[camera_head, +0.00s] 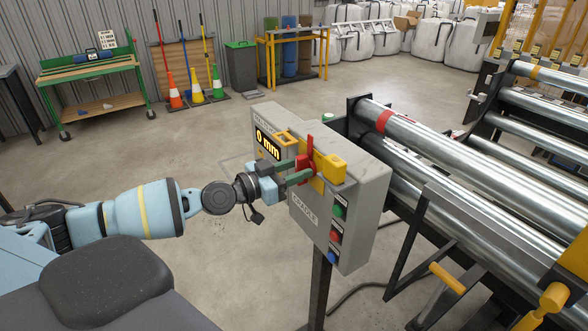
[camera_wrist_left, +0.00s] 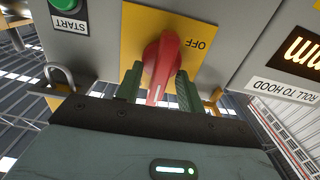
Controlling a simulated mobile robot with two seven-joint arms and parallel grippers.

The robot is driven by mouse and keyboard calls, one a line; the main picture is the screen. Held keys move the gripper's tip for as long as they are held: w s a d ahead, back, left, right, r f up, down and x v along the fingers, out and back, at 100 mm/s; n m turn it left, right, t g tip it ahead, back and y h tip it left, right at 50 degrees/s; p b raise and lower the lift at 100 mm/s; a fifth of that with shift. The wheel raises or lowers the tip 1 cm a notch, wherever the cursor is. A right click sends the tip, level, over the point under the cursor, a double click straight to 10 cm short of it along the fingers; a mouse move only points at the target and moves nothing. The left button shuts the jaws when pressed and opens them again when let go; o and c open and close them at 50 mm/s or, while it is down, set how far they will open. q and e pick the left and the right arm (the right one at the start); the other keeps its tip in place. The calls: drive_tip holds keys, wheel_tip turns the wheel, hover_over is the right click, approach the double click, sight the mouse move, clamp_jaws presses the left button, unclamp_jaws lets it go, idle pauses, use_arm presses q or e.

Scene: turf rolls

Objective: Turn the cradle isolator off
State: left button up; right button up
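The cradle isolator is a red rotary handle (camera_head: 305,163) on a yellow plate, on the sloping face of a grey control box (camera_head: 316,217). In the left wrist view the red handle (camera_wrist_left: 163,65) is close up and slightly tilted, its narrow end toward my gripper. The yellow plate (camera_wrist_left: 140,28) carries an upside-down OFF label (camera_wrist_left: 197,43) beside the handle. My left gripper (camera_head: 294,171) is at the box face. In the wrist view its two green fingers (camera_wrist_left: 157,88) stand on either side of the handle, with small gaps showing. My right gripper is out of view.
A yellow block (camera_head: 332,168) sits beside the isolator. A display (camera_head: 268,145) reads 0 mm. Steel rollers (camera_head: 440,165) lie to the right. Open floor lies behind the box.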

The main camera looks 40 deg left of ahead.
use_arm(q)
clamp_jaws()
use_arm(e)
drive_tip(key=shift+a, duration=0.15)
